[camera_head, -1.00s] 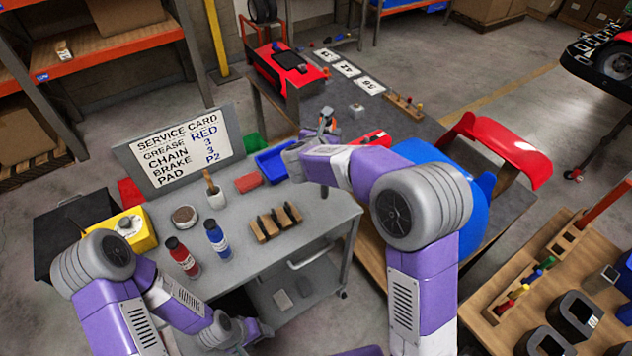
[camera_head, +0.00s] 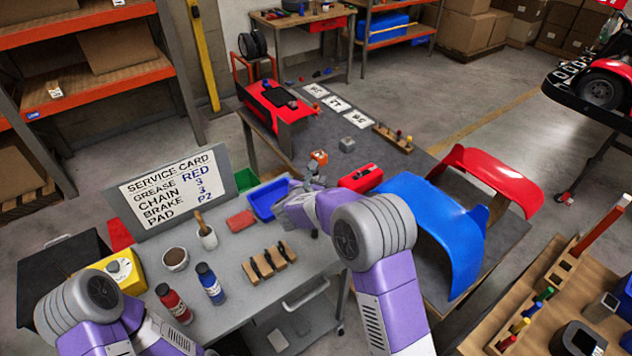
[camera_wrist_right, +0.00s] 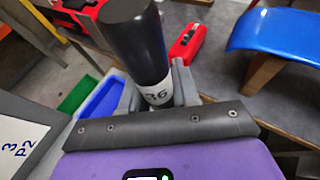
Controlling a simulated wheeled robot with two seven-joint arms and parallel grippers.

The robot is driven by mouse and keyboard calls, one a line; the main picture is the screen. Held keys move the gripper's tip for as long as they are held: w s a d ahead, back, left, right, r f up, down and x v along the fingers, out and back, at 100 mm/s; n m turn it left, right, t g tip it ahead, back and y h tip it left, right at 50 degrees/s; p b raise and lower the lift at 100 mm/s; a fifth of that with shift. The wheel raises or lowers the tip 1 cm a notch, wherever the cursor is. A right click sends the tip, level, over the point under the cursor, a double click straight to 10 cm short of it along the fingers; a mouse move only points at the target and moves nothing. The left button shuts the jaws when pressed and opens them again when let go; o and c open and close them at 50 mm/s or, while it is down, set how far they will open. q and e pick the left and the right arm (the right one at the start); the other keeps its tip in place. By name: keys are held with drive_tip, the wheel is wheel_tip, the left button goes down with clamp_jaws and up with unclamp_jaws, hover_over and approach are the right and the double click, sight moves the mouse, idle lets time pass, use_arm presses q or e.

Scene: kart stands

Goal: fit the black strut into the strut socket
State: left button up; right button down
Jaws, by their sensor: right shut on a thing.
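My right gripper (camera_wrist_right: 158,92) is shut on the black strut (camera_wrist_right: 135,35), a dark cylinder with a pale numbered band near the jaws. In the head view my right gripper (camera_head: 313,181) is over the near edge of the dark bench, beside the blue bin; the strut is hard to make out there. A small grey block (camera_head: 347,145), perhaps the strut socket, stands on the bench beyond the gripper, apart from it. Its opening is too small to see. My left arm is at the lower left, with its gripper out of the frame.
A red tool case (camera_head: 361,178) and a blue curved panel (camera_head: 432,225) lie right of the gripper. An orange block (camera_head: 319,157) is close behind it. The blue bin (camera_head: 268,198) and grey cart (camera_head: 240,250) are left. Number cards (camera_head: 334,103) lie farther back.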

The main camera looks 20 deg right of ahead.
drive_tip(key=c, duration=1.3)
unclamp_jaws()
drive_tip(key=shift+f, duration=0.15)
drive_tip(key=o, duration=0.5)
